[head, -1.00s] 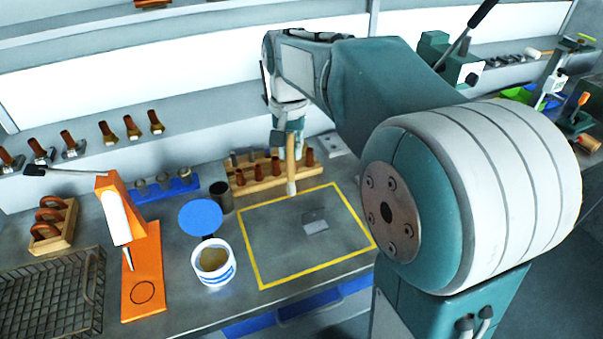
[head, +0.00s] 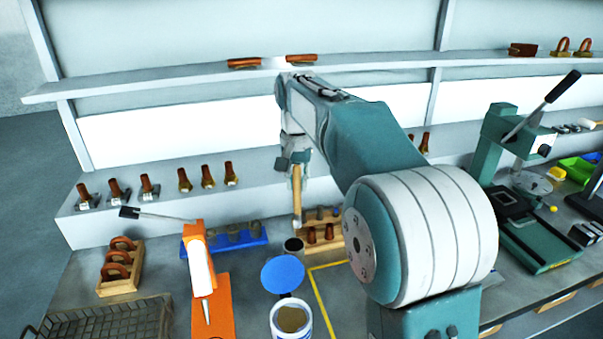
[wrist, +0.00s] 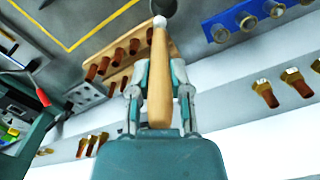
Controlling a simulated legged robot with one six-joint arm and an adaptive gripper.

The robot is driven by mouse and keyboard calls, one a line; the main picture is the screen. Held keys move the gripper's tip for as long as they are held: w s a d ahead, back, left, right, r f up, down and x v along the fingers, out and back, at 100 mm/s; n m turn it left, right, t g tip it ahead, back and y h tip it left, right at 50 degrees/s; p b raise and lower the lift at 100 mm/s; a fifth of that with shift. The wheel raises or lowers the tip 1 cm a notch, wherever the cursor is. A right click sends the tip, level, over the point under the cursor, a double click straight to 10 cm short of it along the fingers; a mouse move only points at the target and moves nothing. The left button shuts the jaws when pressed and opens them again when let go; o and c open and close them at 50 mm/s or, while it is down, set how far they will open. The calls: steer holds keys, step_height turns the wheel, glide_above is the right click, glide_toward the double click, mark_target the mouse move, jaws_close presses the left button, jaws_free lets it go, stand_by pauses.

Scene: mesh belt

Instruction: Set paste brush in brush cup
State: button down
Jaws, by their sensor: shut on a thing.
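The paste brush (head: 297,195) has a pale wooden handle and hangs upright, bristle end down, from my gripper (head: 296,165). My gripper is shut on its handle. In the wrist view the brush (wrist: 160,75) runs between the two fingers of my gripper (wrist: 160,90), its pale tip pointing at the dark cup (wrist: 164,6). The brush cup (head: 293,246) is a small dark open cylinder on the bench. In the head view the brush tip shows just above and slightly right of the cup's mouth. The exact gap between them is hard to tell.
A wooden rack (head: 322,236) of brown-handled tools stands right beside the cup. A blue lid (head: 283,275) and a white paste tub (head: 290,318) are in front. A blue holder (head: 225,238) and an orange press (head: 209,290) stand left.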

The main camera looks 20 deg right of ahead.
mark_target(295, 218)
steer(key=f, duration=0.6)
steer(key=shift+a+f, duration=0.15)
steer(key=shift+a, duration=0.05)
steer(key=shift+f, duration=0.4)
steer(key=shift+a+f, duration=0.2)
steer(key=shift+f, duration=2.3)
